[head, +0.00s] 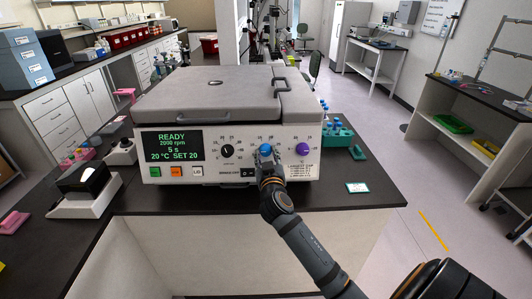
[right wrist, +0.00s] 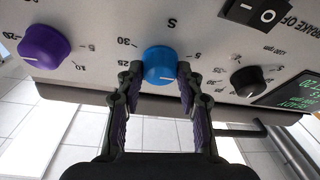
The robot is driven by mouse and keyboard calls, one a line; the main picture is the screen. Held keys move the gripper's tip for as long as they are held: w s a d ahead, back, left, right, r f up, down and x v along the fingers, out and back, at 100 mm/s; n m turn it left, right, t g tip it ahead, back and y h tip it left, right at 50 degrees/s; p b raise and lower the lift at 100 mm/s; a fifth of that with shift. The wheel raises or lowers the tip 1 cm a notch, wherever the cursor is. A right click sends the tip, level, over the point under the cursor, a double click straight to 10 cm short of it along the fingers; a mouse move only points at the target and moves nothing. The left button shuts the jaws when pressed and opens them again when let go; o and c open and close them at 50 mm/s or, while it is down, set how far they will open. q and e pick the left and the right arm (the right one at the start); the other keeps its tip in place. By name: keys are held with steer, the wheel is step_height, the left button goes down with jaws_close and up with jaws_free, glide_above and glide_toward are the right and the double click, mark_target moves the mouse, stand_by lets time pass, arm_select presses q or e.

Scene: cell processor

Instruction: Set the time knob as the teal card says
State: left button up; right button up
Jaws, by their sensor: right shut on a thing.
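The blue time knob (head: 265,149) is on the front panel of the grey centrifuge, between a black knob and a purple knob. My right gripper (head: 267,160) reaches it from the front. In the right wrist view, the blue knob (right wrist: 160,62) sits between the two fingertips (right wrist: 159,78), which are shut on its sides. The panel appears upside down there, and the knob's white mark lies near its lower edge. The teal-edged card (head: 357,187) lies on the bench right of the machine; its writing is too small to read. My left gripper is out of view.
The green display (head: 172,146) reads READY, 2000 rpm, 5 s, 20 °C SET 20. The black knob (head: 227,151) and purple knob (head: 303,147) flank the blue one. A teal tube rack (head: 337,138) stands at the machine's right. The bench front by the card is clear.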

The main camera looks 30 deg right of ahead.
steer(key=n+p, duration=0.1)
steer(key=n+y+p, duration=0.1)
steer(key=n, duration=0.1)
steer(key=shift+d+r+n+y, duration=0.1)
steer(key=shift+r+n+y, duration=0.05)
steer(key=shift+n+y, duration=0.15)
steer(key=shift+n+y+p, duration=0.3)
steer(key=shift+n+p, duration=0.35)
steer(key=shift+n, duration=0.15)
steer(key=o, duration=1.2)
